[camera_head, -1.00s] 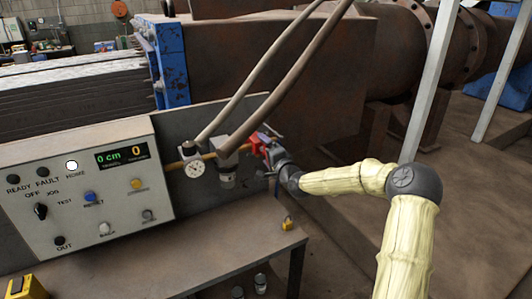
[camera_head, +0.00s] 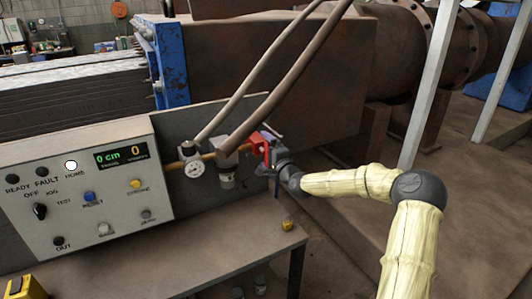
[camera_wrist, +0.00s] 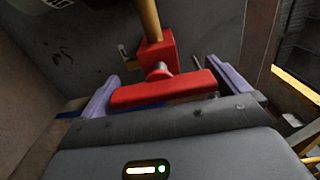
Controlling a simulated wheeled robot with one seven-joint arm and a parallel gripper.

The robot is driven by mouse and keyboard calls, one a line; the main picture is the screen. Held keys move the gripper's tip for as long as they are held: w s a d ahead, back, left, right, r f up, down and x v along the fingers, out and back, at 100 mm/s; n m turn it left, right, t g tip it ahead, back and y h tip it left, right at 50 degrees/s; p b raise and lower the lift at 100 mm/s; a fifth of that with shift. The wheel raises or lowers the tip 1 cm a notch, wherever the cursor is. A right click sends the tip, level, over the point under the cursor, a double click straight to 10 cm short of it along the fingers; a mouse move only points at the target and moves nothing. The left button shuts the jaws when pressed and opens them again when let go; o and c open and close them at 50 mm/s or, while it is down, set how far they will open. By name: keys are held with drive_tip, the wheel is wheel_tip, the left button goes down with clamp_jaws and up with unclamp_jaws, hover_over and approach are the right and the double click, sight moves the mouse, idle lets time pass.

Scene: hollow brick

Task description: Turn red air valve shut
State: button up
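The red air valve (camera_head: 257,143) sits at the right end of a brass pipe beside the control panel. In the wrist view its red body (camera_wrist: 154,62) hangs on the brass pipe, with a long red handle bar (camera_wrist: 163,92) in front. My gripper (camera_head: 270,155) is at the valve. In the wrist view, my gripper's two purple fingers (camera_wrist: 164,77) stand wide apart, one past each end of the bar. The left finger is very close to the bar's end; I cannot tell if it touches. A small gap shows at the right finger.
A pressure gauge (camera_head: 194,169) and a filter bowl (camera_head: 226,180) hang on the pipe left of the valve. The control panel (camera_head: 100,195) stands farther left on a brown table (camera_head: 200,250). A padlock (camera_head: 287,224) is near the table's right edge. Hoses (camera_head: 290,75) rise above the pipe.

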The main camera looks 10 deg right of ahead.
drive_tip(key=shift+s, duration=0.1)
drive_tip(key=b+v, duration=0.2)
drive_tip(key=v, duration=1.5)
drive_tip(key=s+a+f+n+g+h+p, duration=0.2)
drive_tip(key=s+a+f+n+g+p, duration=0.2)
drive_tip(key=s+a+f+n+g, duration=0.5)
drive_tip(key=s+d+r+n+g+h+p, duration=0.1)
drive_tip(key=s+d+r+n+g+p, duration=0.1)
drive_tip(key=s, duration=0.6)
drive_tip(key=s+d+r+n+g+h+p, duration=0.2)
drive_tip(key=s+r+n+g+p, duration=0.1)
drive_tip(key=s, duration=0.5)
drive_tip(key=shift+s+r+n+g+h, duration=0.3)
drive_tip(key=shift+r, duration=0.55)
